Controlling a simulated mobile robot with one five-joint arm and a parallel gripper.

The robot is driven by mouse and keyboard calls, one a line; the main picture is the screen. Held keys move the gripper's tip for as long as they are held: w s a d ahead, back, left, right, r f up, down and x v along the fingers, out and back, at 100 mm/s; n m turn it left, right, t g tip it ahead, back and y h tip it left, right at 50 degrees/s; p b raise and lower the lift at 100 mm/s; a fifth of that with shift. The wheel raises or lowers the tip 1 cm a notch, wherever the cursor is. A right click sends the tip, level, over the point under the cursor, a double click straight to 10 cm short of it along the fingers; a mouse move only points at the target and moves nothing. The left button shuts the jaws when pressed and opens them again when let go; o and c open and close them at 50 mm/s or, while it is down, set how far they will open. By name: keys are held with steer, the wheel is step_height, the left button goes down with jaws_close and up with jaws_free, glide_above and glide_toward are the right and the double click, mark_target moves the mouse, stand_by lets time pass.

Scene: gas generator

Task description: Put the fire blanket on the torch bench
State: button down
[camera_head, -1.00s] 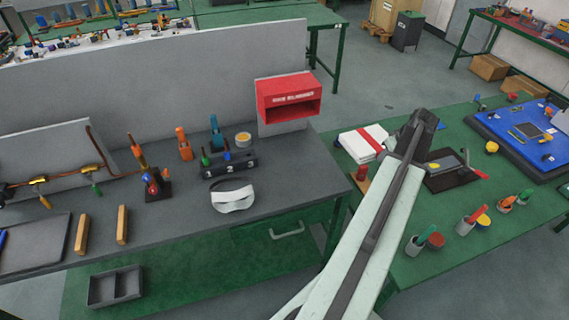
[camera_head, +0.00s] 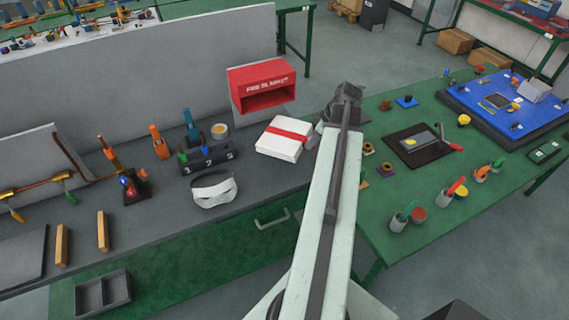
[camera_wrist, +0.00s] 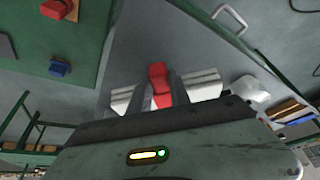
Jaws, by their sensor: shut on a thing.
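The fire blanket (camera_head: 283,139) is a flat white pack with a red strap. In the head view it appears over the right end of the grey-topped torch bench (camera_head: 263,180). My gripper is shut on its red strap (camera_wrist: 160,80) in the wrist view, with white parts of the pack showing on both sides of the fingers (camera_wrist: 161,92). In the head view my arm hides the fingertips. I cannot tell whether the pack touches the bench top.
White goggles (camera_head: 213,190), a black numbered rack (camera_head: 208,160) and torches (camera_head: 160,142) stand left of the blanket. A red fire blanket box (camera_head: 262,84) is behind it. The green bench (camera_head: 405,250) at right holds a black mat (camera_head: 420,146) and several tools.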

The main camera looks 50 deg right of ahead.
steer(key=shift+n, duration=0.4)
steer(key=f+b, duration=0.3)
steer(key=a+f+b, duration=0.1)
steer(key=f+b, duration=0.6)
steer(key=shift+w+a+f, duration=0.2)
steer(key=shift+w+a, duration=0.05)
steer(key=shift+w, duration=0.15)
steer(key=shift+r, duration=0.25)
steer(key=c, duration=1.2)
jaws_free()
steer(key=shift+f, duration=0.1)
steer(key=p+v, duration=1.1)
steer(key=v, duration=0.1)
steer(key=shift+d, duration=0.1)
steer(key=shift+w, duration=0.15)
